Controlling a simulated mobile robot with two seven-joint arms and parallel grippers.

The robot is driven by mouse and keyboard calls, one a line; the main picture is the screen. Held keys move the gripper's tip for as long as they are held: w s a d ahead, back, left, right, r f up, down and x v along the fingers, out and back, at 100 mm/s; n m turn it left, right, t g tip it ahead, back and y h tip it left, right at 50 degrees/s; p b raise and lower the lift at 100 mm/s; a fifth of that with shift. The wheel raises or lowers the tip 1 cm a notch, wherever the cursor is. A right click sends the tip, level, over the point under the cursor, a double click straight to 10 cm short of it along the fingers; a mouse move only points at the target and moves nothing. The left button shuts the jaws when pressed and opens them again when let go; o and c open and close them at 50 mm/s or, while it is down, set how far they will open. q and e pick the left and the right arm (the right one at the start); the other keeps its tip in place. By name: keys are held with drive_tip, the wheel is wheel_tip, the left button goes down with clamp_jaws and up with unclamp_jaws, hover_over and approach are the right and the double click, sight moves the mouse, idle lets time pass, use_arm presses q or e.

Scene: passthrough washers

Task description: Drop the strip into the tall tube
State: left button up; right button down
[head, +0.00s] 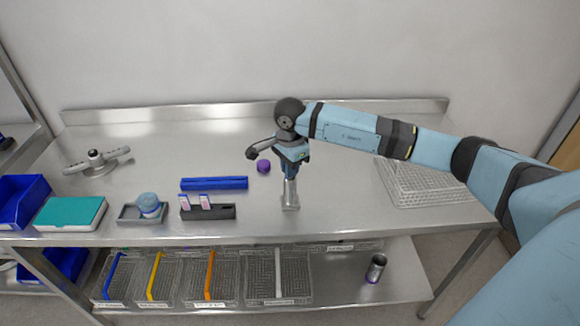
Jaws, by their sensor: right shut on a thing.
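My right gripper (291,172) points down directly above a tall metal tube (290,192), which stands upright on a small square foot near the table's front. The gripper is shut on a strip, which its fingers and the tube largely hide. I cannot tell whether the strip's lower end is inside the tube. Two more strips with pale pink and white faces (205,201) stand in a dark rack (222,212) left of the tube. My left gripper is not in view.
Left of the tube lie a blue bar (214,184), a purple cap (263,166), a grey tray (128,215) with a blue round item, and a teal-topped box (70,213). A wire basket (420,185) stands right. Bins and a metal cup (376,268) occupy the lower shelf.

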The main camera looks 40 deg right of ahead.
drive_tip(key=shift+f+b, duration=0.3)
drive_tip(key=shift+f, duration=0.15)
drive_tip(key=c, duration=0.7)
unclamp_jaws()
drive_tip(key=shift+r, duration=0.1)
drive_tip(key=shift+r+p, duration=1.55)
drive_tip(key=shift+r, duration=1.85)
